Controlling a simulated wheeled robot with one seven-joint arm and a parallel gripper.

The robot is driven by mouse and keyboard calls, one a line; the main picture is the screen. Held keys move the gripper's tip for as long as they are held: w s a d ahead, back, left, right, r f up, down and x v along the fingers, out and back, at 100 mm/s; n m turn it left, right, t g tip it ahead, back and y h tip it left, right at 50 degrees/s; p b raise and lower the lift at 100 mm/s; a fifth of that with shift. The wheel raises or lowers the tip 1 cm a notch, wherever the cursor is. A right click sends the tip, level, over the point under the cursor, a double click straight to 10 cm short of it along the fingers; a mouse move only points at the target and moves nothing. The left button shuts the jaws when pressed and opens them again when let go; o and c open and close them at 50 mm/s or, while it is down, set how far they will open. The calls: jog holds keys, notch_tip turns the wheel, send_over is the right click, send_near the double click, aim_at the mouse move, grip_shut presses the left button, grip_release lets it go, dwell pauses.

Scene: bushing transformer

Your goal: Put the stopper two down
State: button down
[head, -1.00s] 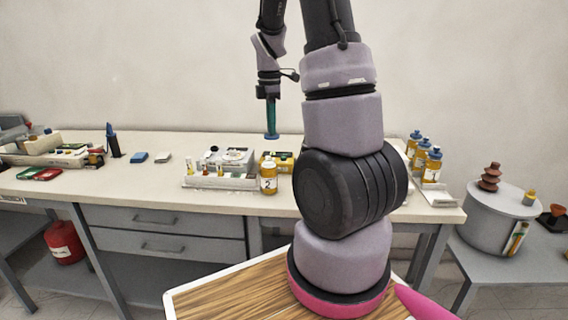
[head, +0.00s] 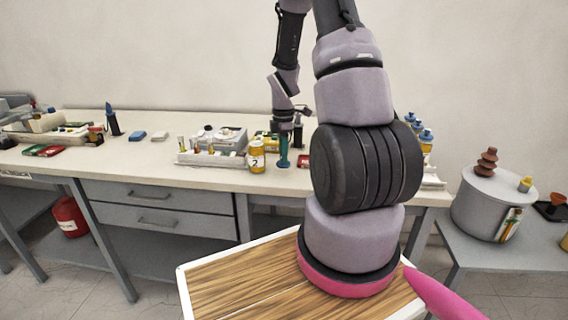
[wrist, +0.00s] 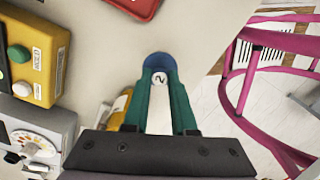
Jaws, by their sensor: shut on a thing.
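My gripper (head: 283,163) points down at the bench, its green fingers shut on stopper two. In the wrist view the stopper (wrist: 159,61) shows as a blue rounded piece with a white face marked 2, between the fingertips (wrist: 160,80).
A grey tray with small items (head: 210,158) lies left of the bottle. In the wrist view a yellow box with buttons (wrist: 38,55) and a dial instrument (wrist: 35,145) are at left. Several blue-capped bottles (head: 426,136) stand at right. Bench surface ahead of the fingers is bare.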

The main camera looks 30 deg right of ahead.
jog(key=shift+f, duration=1.55)
jog(key=c, duration=0.7)
grip_release()
jog(key=shift+f, duration=0.15)
